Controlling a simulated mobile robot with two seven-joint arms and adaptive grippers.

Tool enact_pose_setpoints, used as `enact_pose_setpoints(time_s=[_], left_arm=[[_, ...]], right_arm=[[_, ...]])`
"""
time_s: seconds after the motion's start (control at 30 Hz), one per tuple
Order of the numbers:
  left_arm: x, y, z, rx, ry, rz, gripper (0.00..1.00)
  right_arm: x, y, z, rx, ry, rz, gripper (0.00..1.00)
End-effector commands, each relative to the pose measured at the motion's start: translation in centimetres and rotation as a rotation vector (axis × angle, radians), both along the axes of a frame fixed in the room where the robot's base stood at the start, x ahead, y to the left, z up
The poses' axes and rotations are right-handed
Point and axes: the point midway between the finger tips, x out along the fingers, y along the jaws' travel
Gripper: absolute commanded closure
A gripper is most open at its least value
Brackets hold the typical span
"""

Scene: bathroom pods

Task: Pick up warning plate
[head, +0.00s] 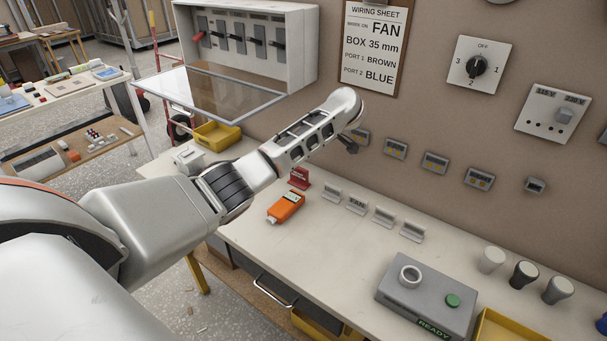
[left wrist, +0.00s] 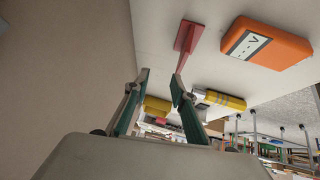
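The warning plate (head: 299,178) is a small red plate with pale lettering, standing upright on the white bench behind the orange device. It also shows in the left wrist view (left wrist: 188,37), past the fingertips and a little to their right. My left gripper (left wrist: 160,76) has its two green-padded fingers apart with nothing between them. In the head view my left arm reaches over the bench, and its wrist is near the wall, above and right of the plate. Most of the fingers are hidden there. My right gripper is not in view.
The orange device (head: 286,207) lies close in front of the plate. Several small grey label stands (head: 357,206) run along the bench to its right. A grey box with a green button (head: 427,296) is nearer. An open breaker cabinet (head: 245,45) hangs on the wall at left.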

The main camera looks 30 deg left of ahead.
Motion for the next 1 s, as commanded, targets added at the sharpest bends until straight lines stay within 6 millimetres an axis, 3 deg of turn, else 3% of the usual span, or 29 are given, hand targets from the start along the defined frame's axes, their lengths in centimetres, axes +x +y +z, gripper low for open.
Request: enact_pose_setpoints(time_s=[0.3, 1.0], left_arm=[[-2.7, -2.9, -0.3, -0.215, 0.174, 0.051, 0.75], [-3.1, 0.1, -7.0, -0.219, 0.176, 0.051, 0.75]], right_arm=[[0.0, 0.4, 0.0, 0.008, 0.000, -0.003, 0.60], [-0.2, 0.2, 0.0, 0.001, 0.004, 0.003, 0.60]])
